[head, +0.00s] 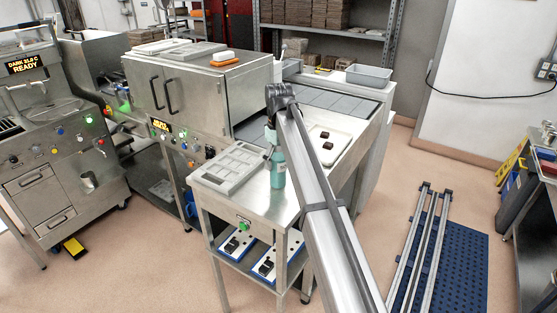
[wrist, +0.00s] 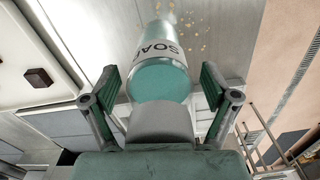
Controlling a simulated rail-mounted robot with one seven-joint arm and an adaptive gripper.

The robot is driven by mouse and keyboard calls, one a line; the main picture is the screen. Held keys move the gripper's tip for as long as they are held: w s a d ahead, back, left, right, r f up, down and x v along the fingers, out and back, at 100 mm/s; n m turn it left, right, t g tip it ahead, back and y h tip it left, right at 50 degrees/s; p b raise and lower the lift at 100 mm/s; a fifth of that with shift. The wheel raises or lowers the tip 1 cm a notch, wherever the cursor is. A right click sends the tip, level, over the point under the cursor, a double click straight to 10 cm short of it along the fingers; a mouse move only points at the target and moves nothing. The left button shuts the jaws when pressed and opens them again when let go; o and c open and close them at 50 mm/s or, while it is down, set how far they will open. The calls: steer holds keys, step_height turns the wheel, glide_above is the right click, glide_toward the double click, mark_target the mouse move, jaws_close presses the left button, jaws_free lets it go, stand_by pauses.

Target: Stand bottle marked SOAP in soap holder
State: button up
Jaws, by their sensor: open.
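The teal bottle (head: 278,174) stands on the steel table beside my arm in the head view. In the wrist view the bottle (wrist: 158,62) has a white band with the letters "SOA" showing, the rest turned out of sight. My gripper (wrist: 160,84) is open, with one finger on each side of the bottle and gaps visible between them. In the head view my gripper (head: 271,136) is small and partly hidden by my arm, at the bottle's upper end. I cannot make out a soap holder in either view.
A grey compartmented mould (head: 230,168) lies left of the bottle. A pale tray (head: 343,151) with dark pieces lies to the right; it also shows in the wrist view (wrist: 68,60). Crumbs (wrist: 190,22) lie on the table. A steel cabinet (head: 205,95) stands behind.

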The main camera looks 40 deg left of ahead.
step_height(320, 180, up, 11)
steer(key=b, duration=0.3)
steer(key=shift+a, duration=0.1)
steer(key=shift+o, duration=0.3)
steer(key=shift+r, duration=0.65)
